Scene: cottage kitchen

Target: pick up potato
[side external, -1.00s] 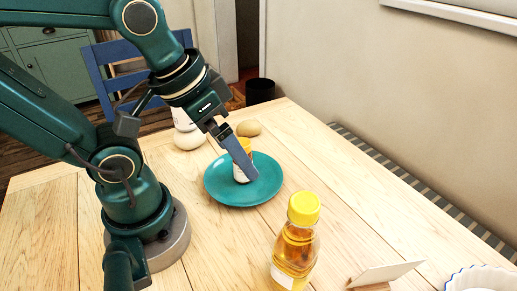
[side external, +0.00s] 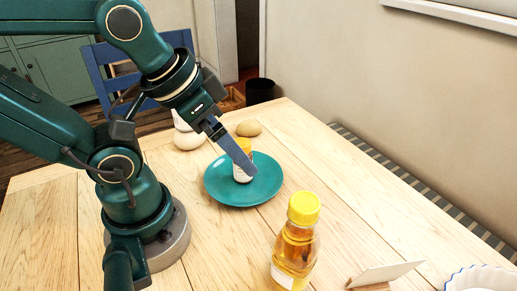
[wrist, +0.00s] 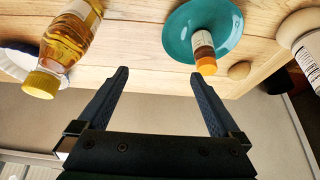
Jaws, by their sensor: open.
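The potato (side external: 248,128) is a tan oval on the table just behind the teal plate (side external: 222,196). In the wrist view the potato (wrist: 239,70) lies near the table edge, right of the plate (wrist: 178,40). My gripper (side external: 250,174) appears over the plate in the side view, in front of the small orange-capped bottle (side external: 244,144), nearer the camera than the potato. In the wrist view my gripper (wrist: 158,74) has its two fingers spread wide with nothing between them. I cannot tell its height above the plate.
A large yellow-capped oil bottle (side external: 296,246) stands at the front. A white rounded container (side external: 188,140) is left of the potato. A card on a holder (side external: 384,272) and a white fluted dish (side external: 480,278) are at front right. The table right of the plate is clear.

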